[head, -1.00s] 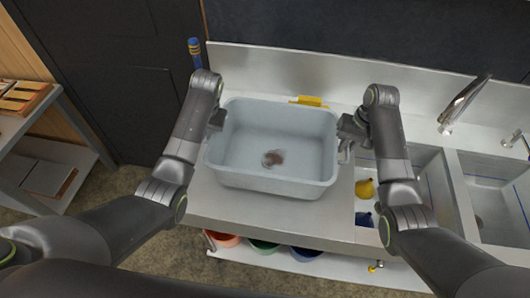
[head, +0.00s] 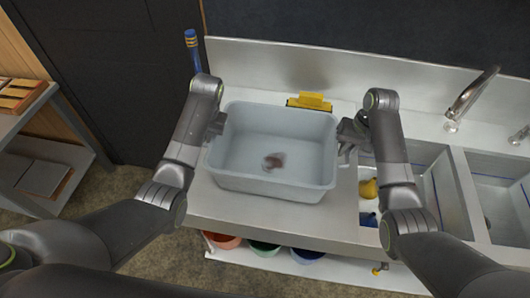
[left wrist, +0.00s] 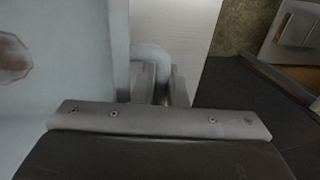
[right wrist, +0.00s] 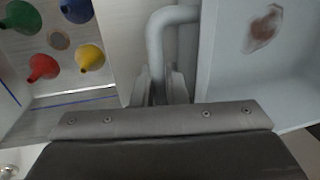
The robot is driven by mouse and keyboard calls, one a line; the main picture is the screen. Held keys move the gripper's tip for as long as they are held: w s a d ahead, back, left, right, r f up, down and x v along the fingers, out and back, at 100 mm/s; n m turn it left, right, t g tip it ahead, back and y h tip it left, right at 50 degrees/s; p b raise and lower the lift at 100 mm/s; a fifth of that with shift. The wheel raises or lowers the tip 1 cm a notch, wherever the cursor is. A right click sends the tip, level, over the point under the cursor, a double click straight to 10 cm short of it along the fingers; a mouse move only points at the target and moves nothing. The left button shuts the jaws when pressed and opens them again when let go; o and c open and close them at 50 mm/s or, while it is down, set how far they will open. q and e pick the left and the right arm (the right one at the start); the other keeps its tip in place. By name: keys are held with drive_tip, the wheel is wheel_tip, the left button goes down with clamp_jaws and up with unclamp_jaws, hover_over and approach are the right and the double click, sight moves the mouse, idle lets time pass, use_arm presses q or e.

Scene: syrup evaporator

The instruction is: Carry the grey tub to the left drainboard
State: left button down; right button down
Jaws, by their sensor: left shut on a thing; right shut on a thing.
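The grey tub (head: 272,184) is over the left drainboard (head: 225,205) in the head view, between my two grippers. It looks level, with a brown stain on its floor. I cannot tell whether its base touches the drainboard. My left gripper (head: 217,124) is shut on the tub's left handle, which shows between the fingers in the left wrist view (left wrist: 152,70). My right gripper (head: 348,136) is shut on the tub's right handle, a bent grey bar in the right wrist view (right wrist: 160,45). The tub's underside is hidden.
A yellow object (head: 309,101) stands behind the tub by the backsplash. Right of the tub are sink basins with a yellow funnel (right wrist: 90,56) and other coloured funnels, and a tap (head: 470,95). Coloured buckets (head: 264,247) stand below. A shelf unit (head: 40,140) is at the left.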

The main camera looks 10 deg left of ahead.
use_arm(q)
drive_tip(key=shift+f+b, duration=0.4)
drive_tip(key=shift+f, duration=0.1)
use_arm(e)
drive_tip(key=shift+f, duration=0.45)
use_arm(q)
drive_tip(key=c, duration=1.9)
unclamp_jaws()
drive_tip(key=shift+f, duration=0.15)
use_arm(e)
drive_tip(key=c, duration=1.9)
unclamp_jaws()
drive_tip(key=shift+f, duration=0.2)
use_arm(q)
drive_tip(key=o, duration=0.4)
use_arm(e)
drive_tip(key=o, duration=0.4)
drive_tip(key=shift+r, duration=0.1)
use_arm(q)
drive_tip(key=shift+o, duration=0.2)
use_arm(e)
drive_tip(key=shift+o, duration=0.2)
use_arm(q)
drive_tip(key=shift+r, duration=0.2)
use_arm(e)
drive_tip(key=shift+r, duration=0.1)
